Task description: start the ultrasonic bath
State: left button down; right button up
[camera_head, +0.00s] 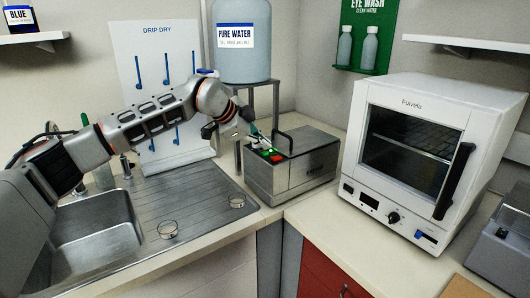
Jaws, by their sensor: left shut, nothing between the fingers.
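The ultrasonic bath (311,178) is a steel box with a dark lid and a black handle, standing in the corner of the counter. Green and red buttons (272,155) sit on its top at the left front. My left arm reaches in from the left over the sink. My left gripper (257,138) is shut and empty, with its fingertips at or just above the buttons. I cannot tell whether they touch. My right gripper is not in view.
A water tank (242,60) on a stand is behind the bath. A white oven (425,150) stands to the right.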

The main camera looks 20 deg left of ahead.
aim_at(264, 153)
pick_arm(q)
jog(key=shift+r+p, duration=0.9)
jog(key=shift+r, duration=1)
jog(key=shift+r+p, duration=0.5)
jog(key=shift+r, duration=0.65)
jog(key=shift+f, duration=0.1)
